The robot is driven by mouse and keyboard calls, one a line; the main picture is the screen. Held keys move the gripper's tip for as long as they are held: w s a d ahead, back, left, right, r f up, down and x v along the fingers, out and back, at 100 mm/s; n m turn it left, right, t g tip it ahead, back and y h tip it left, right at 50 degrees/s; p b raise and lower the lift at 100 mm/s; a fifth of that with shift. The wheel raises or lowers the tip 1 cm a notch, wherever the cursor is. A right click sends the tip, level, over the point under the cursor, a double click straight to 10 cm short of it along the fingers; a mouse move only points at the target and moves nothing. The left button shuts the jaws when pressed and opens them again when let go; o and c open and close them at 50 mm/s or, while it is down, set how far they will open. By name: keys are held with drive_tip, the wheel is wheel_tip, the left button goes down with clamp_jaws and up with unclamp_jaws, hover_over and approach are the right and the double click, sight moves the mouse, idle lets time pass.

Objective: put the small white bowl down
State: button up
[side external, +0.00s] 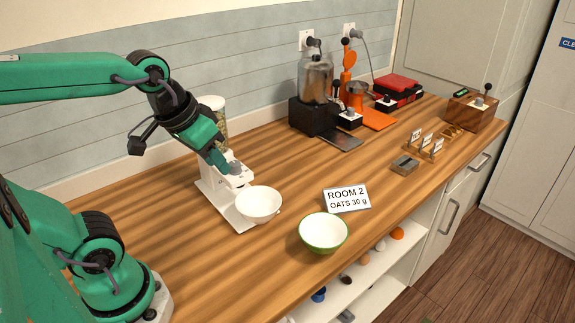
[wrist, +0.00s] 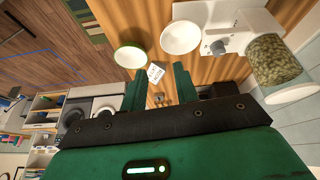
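The small white bowl (side external: 259,204) sits upright and looks empty, at the foot of a white dispenser (side external: 238,212). I cannot tell whether it rests fully on the dispenser's base plate. It also shows in the wrist view (wrist: 181,38), beside the dispenser (wrist: 240,22). My gripper (side external: 226,167) is behind and above the bowl in the side view, close to the dispenser's upper part. In the wrist view my gripper (wrist: 157,70) has its two green fingers apart, with nothing held between them. The bowl is beyond the fingertips, apart from them.
A green-rimmed white bowl (side external: 324,233) stands near the counter's front edge. A card (side external: 347,198) reading "ROOM 2 OATS 30 g" is behind it. A filled jar (wrist: 275,62) tops the dispenser. A black-based machine (side external: 315,115) stands further back. Bare wooden counter (side external: 150,235) lies left of the dispenser.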

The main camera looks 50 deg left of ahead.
drive_tip(key=shift+s+d+f+m+t, duration=0.1)
drive_tip(key=shift+s+f+m+t, duration=0.15)
drive_tip(key=shift+s, duration=0.2)
drive_tip(key=shift+s+m+t, duration=0.15)
drive_tip(key=shift+s+m, duration=0.2)
drive_tip(key=shift+s, duration=0.05)
drive_tip(key=shift+o, duration=0.7)
drive_tip(key=n+g, duration=0.8)
drive_tip(key=n, duration=1.1)
hover_over(265, 189)
drive_tip(key=s+d, duration=0.1)
drive_tip(key=d, duration=0.1)
drive_tip(key=w+x, duration=0.1)
drive_tip(key=x, duration=0.6)
drive_tip(key=shift+w+a+f+n+g+h, duration=0.15)
drive_tip(key=shift+w+a+f+n+g, duration=0.3)
drive_tip(key=shift+f+n, duration=0.9)
drive_tip(key=shift+w+a+f+n+g+h, duration=0.25)
drive_tip(key=shift+w+f+n, duration=0.35)
drive_tip(key=shift+f, duration=1.5)
drive_tip(key=shift+w+a+f+n+g+h, duration=0.1)
drive_tip(key=shift+w+a+f+n+g, duration=0.3)
drive_tip(key=shift+f+n, duration=0.95)
